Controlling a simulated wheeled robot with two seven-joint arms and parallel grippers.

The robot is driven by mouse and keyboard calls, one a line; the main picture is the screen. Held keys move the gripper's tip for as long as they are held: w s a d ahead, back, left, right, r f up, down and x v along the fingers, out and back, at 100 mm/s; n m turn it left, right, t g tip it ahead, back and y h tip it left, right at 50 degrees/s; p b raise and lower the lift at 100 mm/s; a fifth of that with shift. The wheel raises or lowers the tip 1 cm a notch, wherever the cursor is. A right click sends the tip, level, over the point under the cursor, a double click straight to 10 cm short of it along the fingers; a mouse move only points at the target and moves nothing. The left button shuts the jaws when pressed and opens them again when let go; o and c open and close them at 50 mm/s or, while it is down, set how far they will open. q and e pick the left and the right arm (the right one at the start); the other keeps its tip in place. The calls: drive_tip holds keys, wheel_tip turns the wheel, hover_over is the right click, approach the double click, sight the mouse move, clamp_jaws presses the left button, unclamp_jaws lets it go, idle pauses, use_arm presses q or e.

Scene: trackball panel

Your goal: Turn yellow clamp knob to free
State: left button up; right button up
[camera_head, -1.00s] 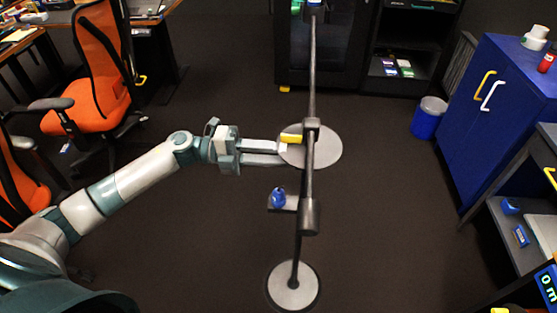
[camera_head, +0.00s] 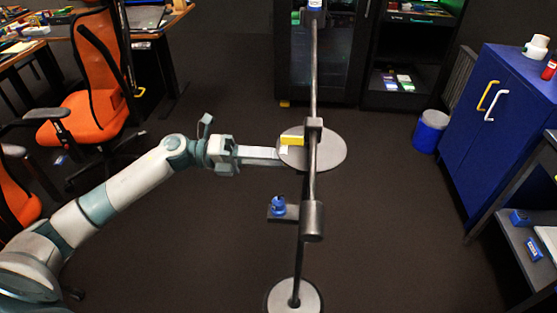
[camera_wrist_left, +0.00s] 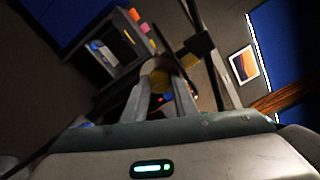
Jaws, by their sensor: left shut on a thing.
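The yellow clamp knob (camera_head: 292,139) is on the side of the dark clamp block (camera_head: 314,131) on the upright stand's pole. My left gripper (camera_head: 280,153) reaches in from the left, its fingertips at the knob. In the left wrist view, the yellow knob (camera_wrist_left: 160,80) shows between the two fingers of my left gripper (camera_wrist_left: 163,87), which is shut on it. The fingers hide part of the knob. From the head, the fingers overlap into almost one bar. My right gripper is not in view.
A blue object (camera_head: 278,207) sits on a small side plate below the clamp. A round grey disc (camera_head: 330,157) lies behind the pole, and the round base (camera_head: 294,299) stands below. Orange chairs (camera_head: 95,115) are at left, a blue cabinet (camera_head: 500,125) at right.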

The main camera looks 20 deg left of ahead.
use_arm(q)
drive_tip(key=shift+f, duration=0.1)
drive_tip(key=o, duration=1.1)
drive_tip(key=shift+w+a, duration=0.1)
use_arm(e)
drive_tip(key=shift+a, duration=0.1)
